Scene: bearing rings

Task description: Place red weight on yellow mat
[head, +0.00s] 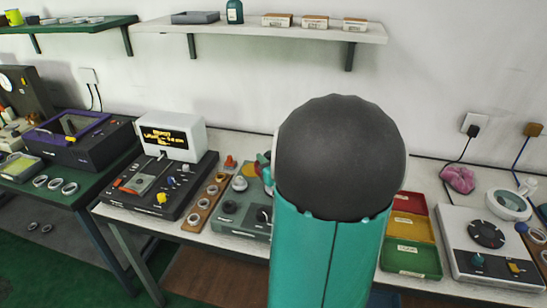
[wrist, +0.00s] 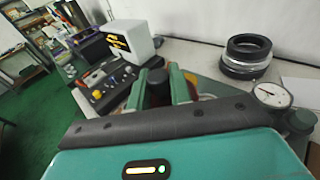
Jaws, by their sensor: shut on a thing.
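My gripper (wrist: 160,77) shows in the wrist view with its two teal fingers around a dark rounded thing (wrist: 157,79). I cannot tell its colour for sure or whether it is the weight. In the head view my own arm hides most of the gripper. A small red knob-shaped thing (head: 230,162), perhaps the red weight, stands on the white table behind the grey-green box, left of my arm.
A black panel with knobs (head: 160,190) and a white display box (head: 172,137) stand left. A wooden strip with rings (head: 204,203) and a grey-green box (head: 240,215) are near my arm. Coloured trays (head: 411,230) lie right. Stacked dark rings (wrist: 247,55) and a dial gauge (wrist: 272,94) show in the wrist view.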

